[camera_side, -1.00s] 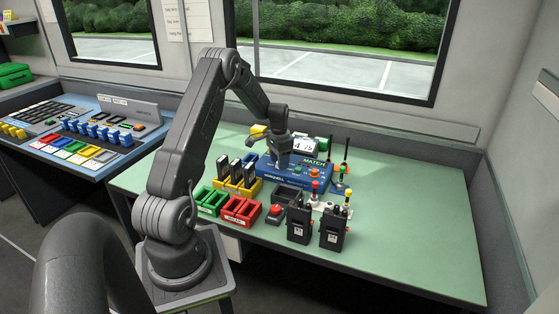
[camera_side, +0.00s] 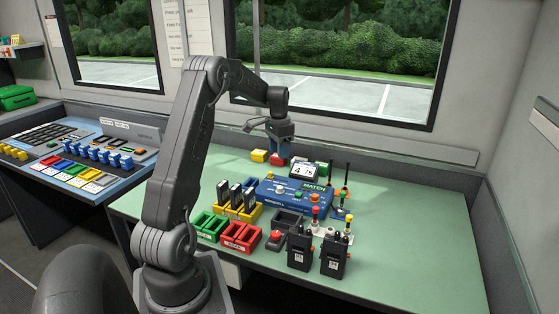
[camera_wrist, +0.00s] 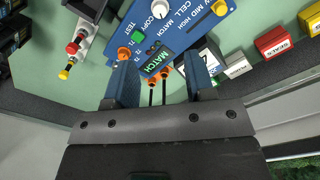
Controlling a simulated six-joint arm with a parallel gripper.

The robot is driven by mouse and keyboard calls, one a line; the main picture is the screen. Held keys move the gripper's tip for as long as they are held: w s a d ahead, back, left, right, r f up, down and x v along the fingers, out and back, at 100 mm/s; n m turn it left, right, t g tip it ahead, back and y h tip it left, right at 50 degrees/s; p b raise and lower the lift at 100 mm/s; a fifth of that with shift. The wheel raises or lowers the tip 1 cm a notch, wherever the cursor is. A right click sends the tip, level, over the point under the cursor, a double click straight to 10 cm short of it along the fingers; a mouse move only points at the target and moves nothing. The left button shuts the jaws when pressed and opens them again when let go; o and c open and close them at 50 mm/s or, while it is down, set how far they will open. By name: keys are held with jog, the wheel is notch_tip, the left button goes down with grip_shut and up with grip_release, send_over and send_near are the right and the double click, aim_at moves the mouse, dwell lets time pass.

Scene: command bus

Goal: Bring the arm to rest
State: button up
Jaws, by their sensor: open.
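My gripper (camera_side: 281,158) is raised above the back of the green table (camera_side: 410,225), at the end of my bent arm. In the wrist view its two blue-grey fingers (camera_wrist: 163,82) stand well apart with nothing held between them. The blue MATCH box (camera_side: 268,192) with its knob, buttons and small display (camera_side: 304,171) lies below and in front of the gripper. The gripper does not appear to touch it. A red block (camera_side: 278,160) sits behind the box, close under the gripper in the side view; the exact gap cannot be told.
A yellow block (camera_side: 259,156) stands beside the red one. Black radios (camera_side: 335,254), a green tray (camera_side: 208,226), a red tray (camera_side: 241,238) and a yellow rack (camera_side: 247,212) crowd the table front. A window wall (camera_side: 350,122) is close behind. The table's right side is clear.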

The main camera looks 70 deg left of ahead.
jog(key=shift+r, duration=0.2)
jog(key=d+r+t+y, duration=0.1)
jog(key=d+r, duration=0.5)
jog(key=d, duration=0.5)
jog(key=d+r+t, duration=0.1)
jog(key=d+r, duration=0.4)
jog(key=d, duration=0.6)
jog(key=s+d+m+t, duration=0.1)
jog(key=s+d+t, duration=0.2)
jog(key=s+d, duration=1.2)
jog(key=d, duration=0.2)
jog(key=shift+s+d+f+t+h, duration=0.15)
jog(key=shift+s+d+t+h, duration=0.15)
jog(key=shift+d+h, duration=0.1)
jog(key=shift+w, duration=0.1)
